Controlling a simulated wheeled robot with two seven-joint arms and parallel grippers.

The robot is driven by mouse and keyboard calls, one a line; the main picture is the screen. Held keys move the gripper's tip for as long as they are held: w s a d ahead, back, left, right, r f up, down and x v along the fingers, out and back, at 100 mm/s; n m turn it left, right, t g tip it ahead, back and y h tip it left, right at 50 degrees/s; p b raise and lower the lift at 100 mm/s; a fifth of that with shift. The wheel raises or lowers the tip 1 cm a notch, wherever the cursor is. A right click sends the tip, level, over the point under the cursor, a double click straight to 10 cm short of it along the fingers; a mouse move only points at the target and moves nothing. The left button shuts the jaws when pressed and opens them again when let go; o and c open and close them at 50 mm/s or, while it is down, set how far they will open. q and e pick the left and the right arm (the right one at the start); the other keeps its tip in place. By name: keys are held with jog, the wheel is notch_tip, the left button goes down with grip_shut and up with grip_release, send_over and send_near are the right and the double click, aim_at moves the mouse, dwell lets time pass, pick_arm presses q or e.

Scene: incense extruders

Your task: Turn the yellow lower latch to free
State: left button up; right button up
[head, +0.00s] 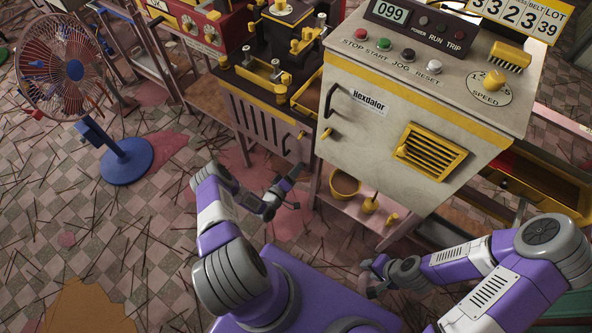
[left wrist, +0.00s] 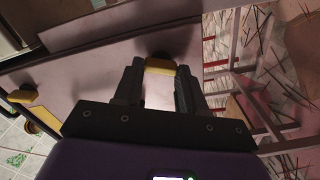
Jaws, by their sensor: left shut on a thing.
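In the left wrist view, a yellow latch (left wrist: 160,66) sits between the fingertips of my left gripper (left wrist: 160,80), which is shut on it. A dark round knob-like part shows just behind it. In the head view, my left gripper (head: 287,194) is low at the left side of the white Hexdalor cabinet (head: 370,135); the latch it holds cannot be made out there. Another yellow latch-like piece (head: 327,132) is higher on the cabinet's left edge. My right gripper (head: 372,279) is low in front of the cabinet, apart from it; its finger opening is unclear.
A yellow vent (head: 430,151) is on the cabinet front, with a black handle (head: 330,100) at its left. A yellow bowl (head: 345,185) stands on the shelf below. A fan (head: 125,160) stands at the left. The floor between is open, littered with thin sticks.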

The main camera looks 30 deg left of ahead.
pick_arm(q)
jog(key=shift+n, duration=0.7)
jog(key=o, duration=1.1)
jog(key=shift+c, duration=0.2)
jog(key=s+p, duration=0.1)
jog(key=s, duration=0.6)
jog(key=shift+s+a+p, duration=0.3)
jog(key=shift+p, duration=0.1)
